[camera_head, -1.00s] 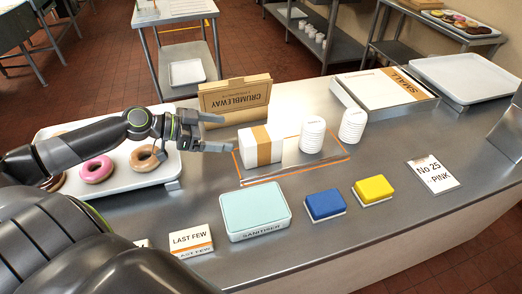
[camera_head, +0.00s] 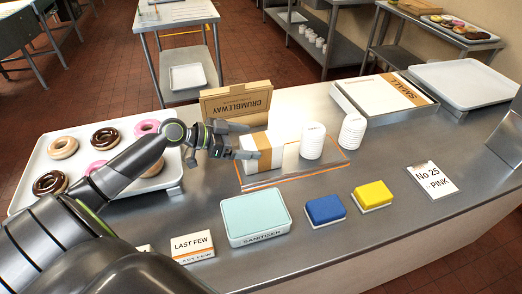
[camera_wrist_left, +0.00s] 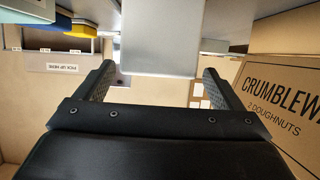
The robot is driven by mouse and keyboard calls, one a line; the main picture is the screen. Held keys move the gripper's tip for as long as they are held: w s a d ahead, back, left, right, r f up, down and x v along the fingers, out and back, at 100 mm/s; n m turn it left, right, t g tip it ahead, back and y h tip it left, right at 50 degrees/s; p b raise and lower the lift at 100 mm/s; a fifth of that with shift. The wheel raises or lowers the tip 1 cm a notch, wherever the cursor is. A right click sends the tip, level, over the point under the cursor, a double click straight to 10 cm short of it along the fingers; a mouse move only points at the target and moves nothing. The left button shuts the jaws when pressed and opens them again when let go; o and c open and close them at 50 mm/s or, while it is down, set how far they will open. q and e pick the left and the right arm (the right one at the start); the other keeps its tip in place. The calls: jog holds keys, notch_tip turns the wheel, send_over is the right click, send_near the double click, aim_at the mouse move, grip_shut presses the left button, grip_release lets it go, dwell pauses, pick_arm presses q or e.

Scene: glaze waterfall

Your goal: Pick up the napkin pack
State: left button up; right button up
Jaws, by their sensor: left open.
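The napkin pack (camera_head: 262,149) is a white block with a tan band, lying on the metal counter inside an orange outline. Its pale end (camera_wrist_left: 162,40) shows at the top middle of the left wrist view, between and beyond the fingertips. My left gripper (camera_head: 251,141) is open at the pack's left end, its fingers pointing right towards it. In the left wrist view the gripper (camera_wrist_left: 158,72) is empty between its fingers. I cannot tell whether a finger touches the pack. My right gripper is not in view.
A Crumbleway box (camera_head: 236,103) stands close behind the gripper. White cup stacks (camera_head: 313,141) stand just right of the pack. A teal sanitiser box (camera_head: 256,215), a blue sponge (camera_head: 325,208) and a yellow sponge (camera_head: 373,194) lie in front. A doughnut tray (camera_head: 28,180) is at left.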

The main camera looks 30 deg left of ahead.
aim_at(259, 140)
pick_arm(q)
jog(key=shift+w+d+r+p, duration=0.15)
jog(key=shift+w+d+p, duration=0.15)
jog(key=shift+w+d, duration=0.1)
jog(key=p+x, duration=0.1)
jog(key=x, duration=0.1)
jog(key=shift+w+d, duration=0.2)
jog(key=shift+d, duration=0.05)
jog(key=shift+w+d+f+p, duration=0.35)
jog(key=shift+f, duration=0.1)
jog(key=c, duration=1.1)
